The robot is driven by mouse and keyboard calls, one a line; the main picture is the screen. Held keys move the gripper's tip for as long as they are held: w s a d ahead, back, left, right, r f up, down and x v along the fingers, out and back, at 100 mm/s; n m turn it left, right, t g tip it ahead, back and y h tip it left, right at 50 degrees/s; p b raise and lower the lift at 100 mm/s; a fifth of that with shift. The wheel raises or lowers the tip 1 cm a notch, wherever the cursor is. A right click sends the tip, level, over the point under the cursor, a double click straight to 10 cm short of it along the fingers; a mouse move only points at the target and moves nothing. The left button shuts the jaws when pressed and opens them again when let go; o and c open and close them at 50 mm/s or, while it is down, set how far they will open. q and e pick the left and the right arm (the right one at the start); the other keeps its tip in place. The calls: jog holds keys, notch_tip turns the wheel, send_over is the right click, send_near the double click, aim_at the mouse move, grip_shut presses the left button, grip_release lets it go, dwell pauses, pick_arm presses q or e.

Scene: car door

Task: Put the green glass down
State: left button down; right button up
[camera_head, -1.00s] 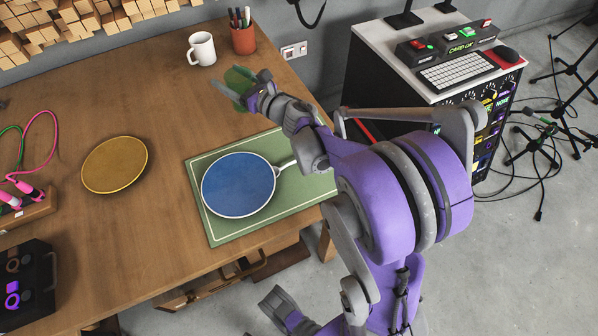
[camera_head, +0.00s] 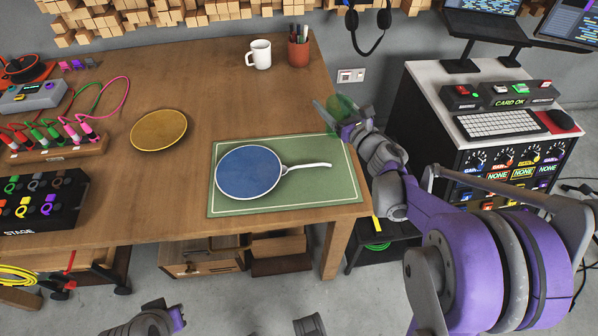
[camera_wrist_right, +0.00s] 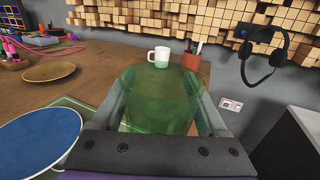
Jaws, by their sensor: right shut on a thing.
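The green glass (camera_head: 342,106) is see-through and held in my right gripper (camera_head: 336,116), by the table's right edge in the head view. In the right wrist view the glass (camera_wrist_right: 160,97) fills the space between the two grey fingers, one on each side of it. The glass hides part of the table and the lower part of the white mug behind it. I cannot tell how high its base is above the table. My left gripper cannot be made out in the head view.
The wooden table (camera_head: 240,100) has free room in its middle. A green mat (camera_head: 330,195) bears a blue pan (camera_head: 248,172). A yellow plate (camera_head: 158,130) lies left. A white mug (camera_head: 261,54) and a pen cup (camera_head: 298,50) stand at the back. Headphones (camera_wrist_right: 268,58) hang on the wall.

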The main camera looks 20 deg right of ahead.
notch_tip(320, 180, down, 10)
jog(key=b, duration=0.2)
jog(key=shift+b, duration=0.3)
jog(key=shift+f, duration=0.1)
jog(key=shift+f, duration=0.15)
jog(key=o, duration=1.4)
jog(key=shift+r, duration=0.2)
jog(key=shift+s+d+r, duration=0.1)
jog(key=shift+s, duration=0.2)
jog(key=s, duration=0.3)
jog(key=s+d, duration=0.1)
jog(key=s, duration=0.7)
jog(key=shift+s+d, duration=0.25)
